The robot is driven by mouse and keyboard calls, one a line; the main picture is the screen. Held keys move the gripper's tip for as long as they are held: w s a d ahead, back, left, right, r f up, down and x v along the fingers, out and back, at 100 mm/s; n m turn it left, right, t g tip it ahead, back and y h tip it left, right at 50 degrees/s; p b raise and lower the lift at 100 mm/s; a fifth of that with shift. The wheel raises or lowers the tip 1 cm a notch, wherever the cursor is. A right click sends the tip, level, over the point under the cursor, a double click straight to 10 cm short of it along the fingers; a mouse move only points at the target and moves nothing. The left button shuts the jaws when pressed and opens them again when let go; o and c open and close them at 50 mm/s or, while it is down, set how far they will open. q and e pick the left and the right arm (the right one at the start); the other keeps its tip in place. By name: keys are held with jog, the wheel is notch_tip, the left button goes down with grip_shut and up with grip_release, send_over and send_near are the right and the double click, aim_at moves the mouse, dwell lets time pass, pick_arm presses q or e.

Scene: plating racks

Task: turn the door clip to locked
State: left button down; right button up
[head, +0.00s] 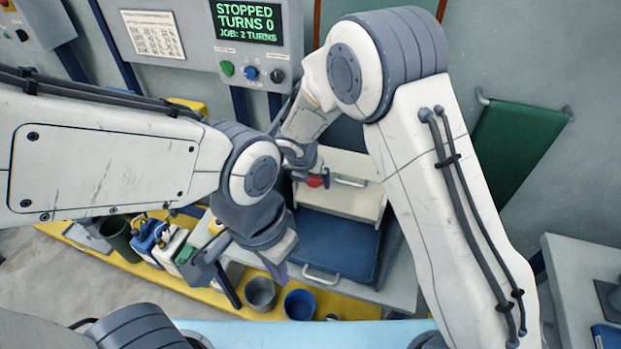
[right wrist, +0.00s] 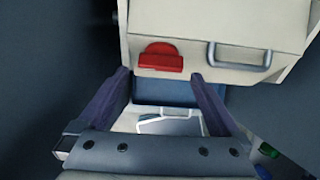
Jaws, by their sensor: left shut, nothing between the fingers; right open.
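The red door clip (right wrist: 160,58) sits on the lower left of a cream door (right wrist: 225,30) in the right wrist view. It is wide, with a rounded top; I cannot tell its locked state. It also shows as a small red patch in the head view (head: 318,180), partly covered by my right gripper (head: 300,162). In the right wrist view my right gripper (right wrist: 160,75) is open and empty, its fingers apart just below the clip. My left gripper (head: 281,271) is shut and empty, lower down in front of the blue panel.
A metal handle (right wrist: 240,55) stands out right of the clip. A control panel (head: 245,38) reads stopped, turns 0. A yellow ledge (head: 140,268) bears containers, a grey bucket (head: 260,293) and a blue bucket (head: 300,304). A green panel (head: 515,150) hangs at right.

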jog(key=shift+w+f, duration=0.2)
jog(key=shift+f, duration=0.4)
